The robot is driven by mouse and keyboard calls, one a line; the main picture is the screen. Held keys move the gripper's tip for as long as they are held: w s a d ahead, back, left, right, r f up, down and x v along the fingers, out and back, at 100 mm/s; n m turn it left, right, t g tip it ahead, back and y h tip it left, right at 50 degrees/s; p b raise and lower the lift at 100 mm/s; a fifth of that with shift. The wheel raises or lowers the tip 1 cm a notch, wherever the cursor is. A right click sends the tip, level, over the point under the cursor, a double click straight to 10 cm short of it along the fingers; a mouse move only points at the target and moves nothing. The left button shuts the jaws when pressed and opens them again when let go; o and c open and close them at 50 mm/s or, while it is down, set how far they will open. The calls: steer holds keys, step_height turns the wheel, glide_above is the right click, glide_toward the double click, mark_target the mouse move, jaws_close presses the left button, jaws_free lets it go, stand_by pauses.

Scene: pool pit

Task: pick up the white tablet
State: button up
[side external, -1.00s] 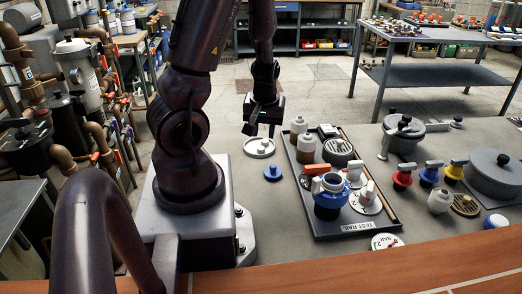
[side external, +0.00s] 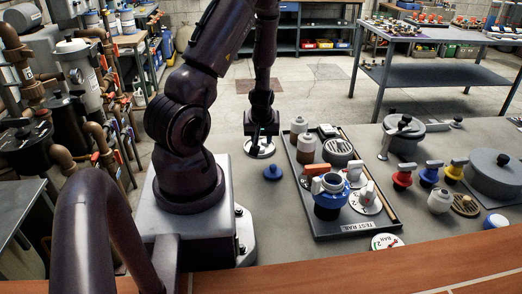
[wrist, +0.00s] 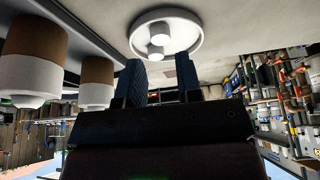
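A shallow round white dish (side external: 263,154) lies on the grey bench under my gripper (side external: 261,139). In the wrist view the dish (wrist: 186,36) is at the top, with two small pale shapes in it. The nearer one, a short white cylinder (wrist: 156,51), looks like the tablet; the other lies just beyond it. I cannot tell whether they touch. My gripper (wrist: 159,80) is open, its two dark fingers apart with nothing between them, pointing toward the dish. In the side view my gripper hides most of the dish and its contents.
A dark test-rail tray (side external: 322,229) stands to the right, holding brown-and-white bottles (side external: 306,149), a blue valve body (side external: 328,196) and other parts. A small blue cap (side external: 273,172) lies in front of the dish. A grey pot (side external: 405,135) and coloured valves stand farther right.

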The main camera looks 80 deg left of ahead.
mark_target(261, 150)
steer(key=x, duration=0.3)
steer(key=shift+s+f, duration=0.1)
steer(key=shift+f, duration=0.25)
steer(key=shift+a+f, duration=0.35)
steer(key=shift+f, duration=0.25)
steer(key=shift+a, duration=0.1)
steer(key=c, duration=0.6)
steer(key=shift+o, duration=0.2)
steer(key=shift+s+r, duration=0.1)
steer(key=shift+r, duration=0.05)
step_height(261, 150, up, 10)
steer(key=shift+w+d, duration=0.2)
steer(key=shift+d, duration=0.05)
